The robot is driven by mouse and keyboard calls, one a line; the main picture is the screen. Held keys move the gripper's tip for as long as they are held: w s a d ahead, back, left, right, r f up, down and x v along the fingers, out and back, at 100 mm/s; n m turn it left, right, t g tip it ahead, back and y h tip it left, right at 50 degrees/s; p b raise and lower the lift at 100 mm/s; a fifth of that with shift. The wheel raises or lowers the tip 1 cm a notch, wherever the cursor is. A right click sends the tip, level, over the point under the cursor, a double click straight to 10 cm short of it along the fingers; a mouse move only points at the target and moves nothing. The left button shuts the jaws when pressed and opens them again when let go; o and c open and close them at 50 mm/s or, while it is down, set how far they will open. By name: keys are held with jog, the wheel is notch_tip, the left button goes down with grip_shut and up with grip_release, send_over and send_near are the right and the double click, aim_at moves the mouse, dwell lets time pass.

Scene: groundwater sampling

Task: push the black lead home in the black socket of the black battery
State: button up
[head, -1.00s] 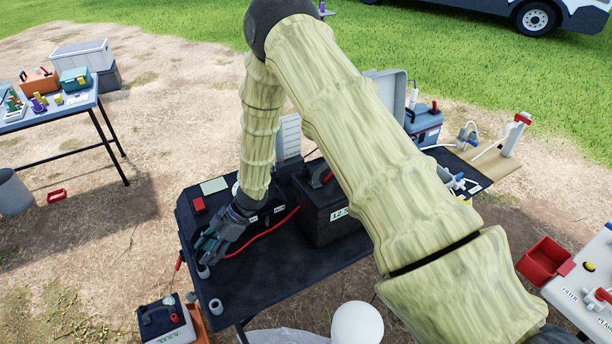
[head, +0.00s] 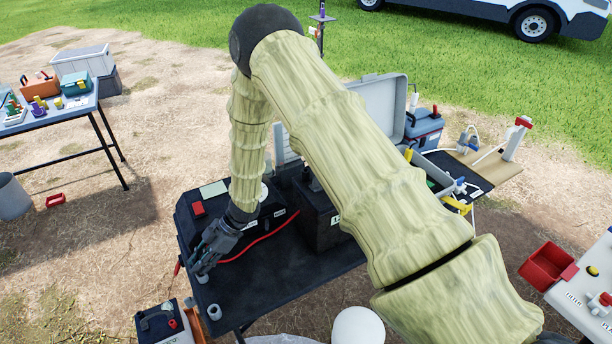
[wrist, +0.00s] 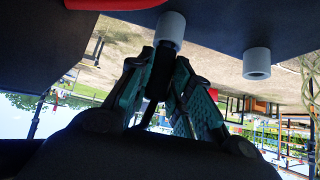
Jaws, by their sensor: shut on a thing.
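My gripper (head: 198,268) is at the near left corner of the dark table, just by a grey cup-like holder (head: 202,279). In the wrist view my gripper (wrist: 162,75) has its fingers closed around a dark slim piece, apparently the black lead (wrist: 160,72). The piece's far end meets the grey holder (wrist: 170,28); I cannot tell how far it sits inside. The black battery (head: 316,222) stands on the table to the right of my gripper, partly behind my arm. Its black socket is hidden from view.
A black case with a red button (head: 197,209) stands behind my gripper. A red cable (head: 262,240) runs over the table (head: 262,288) toward the battery. A second grey holder (head: 214,313) sits at the near edge. A smaller battery (head: 162,325) is below left.

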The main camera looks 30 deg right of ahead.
notch_tip(320, 180, up, 7)
jog(key=p, duration=0.5)
dwell(0.6)
